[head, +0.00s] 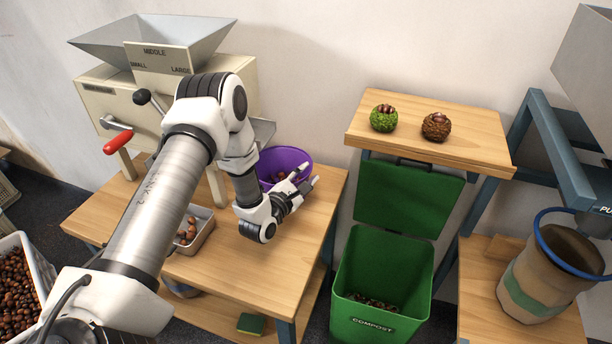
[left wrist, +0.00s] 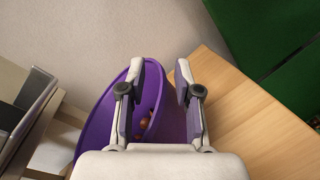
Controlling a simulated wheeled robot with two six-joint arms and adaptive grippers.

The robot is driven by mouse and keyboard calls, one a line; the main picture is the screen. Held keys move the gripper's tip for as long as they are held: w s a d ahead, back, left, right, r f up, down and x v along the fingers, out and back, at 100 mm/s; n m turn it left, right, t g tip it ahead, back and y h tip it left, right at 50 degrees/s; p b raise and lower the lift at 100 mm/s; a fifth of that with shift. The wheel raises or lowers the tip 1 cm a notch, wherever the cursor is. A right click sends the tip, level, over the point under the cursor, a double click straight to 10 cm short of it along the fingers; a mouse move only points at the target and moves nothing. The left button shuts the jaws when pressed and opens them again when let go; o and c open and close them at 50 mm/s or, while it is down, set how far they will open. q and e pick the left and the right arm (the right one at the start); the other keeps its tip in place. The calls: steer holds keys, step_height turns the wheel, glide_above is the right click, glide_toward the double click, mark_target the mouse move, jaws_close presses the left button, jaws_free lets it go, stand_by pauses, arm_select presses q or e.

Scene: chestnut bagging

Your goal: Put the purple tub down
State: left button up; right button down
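The purple tub (head: 297,156) is at the back right of the wooden table under the sorting machine, with a few chestnuts inside. It appears to rest on the tabletop, though my arm hides part of its base. My left gripper (head: 309,176) is at the tub's right side. In the left wrist view the tub (left wrist: 97,128) shows below and between the fingers. The left gripper (left wrist: 160,75) has its fingers apart, one over the tub's inside and one outside its rim, with a gap around the wall. My right gripper is not in view.
A metal tray (head: 202,232) with chestnuts is on the table (head: 255,272). The green compost bin (head: 385,262) stands right of it. A shelf (head: 455,143) holds a green husk (head: 383,118) and a brown one (head: 436,127). The table's front right is clear.

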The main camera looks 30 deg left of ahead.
arm_select(q)
steer(key=shift+r, duration=0.1)
steer(key=s+b, duration=0.1)
steer(key=s, duration=1.1)
steer(key=shift+d+r+b, duration=0.15)
steer(key=shift+r+b, duration=0.1)
steer(key=shift+b, duration=0.1)
